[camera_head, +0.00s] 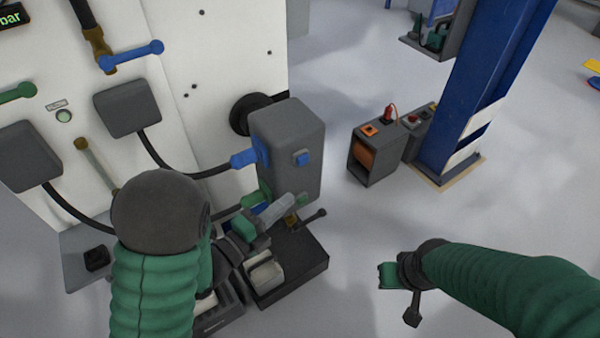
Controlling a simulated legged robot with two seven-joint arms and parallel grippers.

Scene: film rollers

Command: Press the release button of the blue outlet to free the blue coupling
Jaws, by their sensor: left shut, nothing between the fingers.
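A grey box (287,140) stands beside the white cabinet. The blue outlet (263,152) is on its left side, with the blue coupling (243,158) seated at it and a black hose running left. A blue release button (301,159) sits on the box's front face. A green coupling (250,201) is lower on the same side, partly hidden. My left gripper (275,210) is shut and empty, just below and in front of the box, lower than the blue button. Any contact with the box cannot be told. My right gripper (400,287) hangs over the floor, well right of the box.
A black base (290,270) with a dark-handled brass valve (294,220) lies under my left gripper. The white cabinet (215,60) carries hoses and blue and green levers. A grey case (375,155) stands by a blue column (480,90). Floor between is clear.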

